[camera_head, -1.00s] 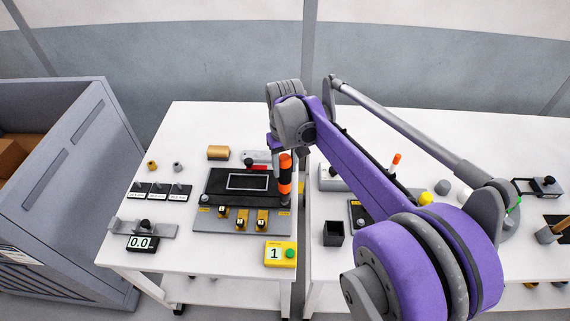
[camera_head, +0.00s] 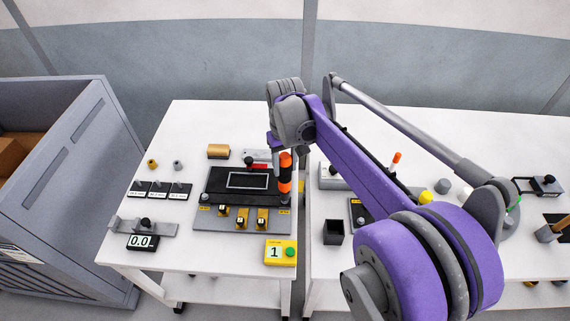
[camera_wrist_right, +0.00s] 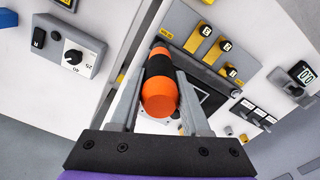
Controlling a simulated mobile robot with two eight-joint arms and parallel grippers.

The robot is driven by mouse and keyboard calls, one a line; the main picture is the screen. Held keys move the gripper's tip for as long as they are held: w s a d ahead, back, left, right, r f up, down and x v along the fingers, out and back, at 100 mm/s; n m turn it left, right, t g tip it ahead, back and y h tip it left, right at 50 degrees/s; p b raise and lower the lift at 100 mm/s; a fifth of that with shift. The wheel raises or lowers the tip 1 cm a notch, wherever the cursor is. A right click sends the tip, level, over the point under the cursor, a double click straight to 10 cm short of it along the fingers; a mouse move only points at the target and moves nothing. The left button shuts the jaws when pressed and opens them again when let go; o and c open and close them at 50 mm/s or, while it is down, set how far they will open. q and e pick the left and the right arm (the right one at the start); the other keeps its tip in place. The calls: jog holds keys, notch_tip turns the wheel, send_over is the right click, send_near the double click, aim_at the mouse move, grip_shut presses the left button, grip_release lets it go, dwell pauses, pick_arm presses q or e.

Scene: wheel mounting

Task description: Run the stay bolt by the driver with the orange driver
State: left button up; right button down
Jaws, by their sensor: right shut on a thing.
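The orange driver (camera_head: 285,172), orange with a black band, stands about upright at the right end of the grey fixture plate (camera_head: 230,226). My right gripper (camera_head: 278,152) is shut on it. In the right wrist view the orange driver (camera_wrist_right: 160,96) sits between the two grey fingers of my right gripper (camera_wrist_right: 162,82), its round end toward the camera. The driver's lower tip is over the fixture's right side. The stay bolt cannot be made out; the driver and gripper cover that spot. My left gripper is not in view.
The fixture carries a black block with a framed window (camera_head: 247,181) and several yellow numbered pieces (camera_head: 240,223). A yellow box marked 1 (camera_head: 279,253) stands in front. A display reading 0.0 (camera_head: 142,242) is at the left front. A second table with a black bin (camera_head: 334,233) is at right.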

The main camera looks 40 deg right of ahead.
jog(key=shift+f+b, duration=0.3)
jog(key=shift+f, duration=0.65)
dwell(0.4)
jog(key=c, duration=0.9)
grip_release()
grip_shut()
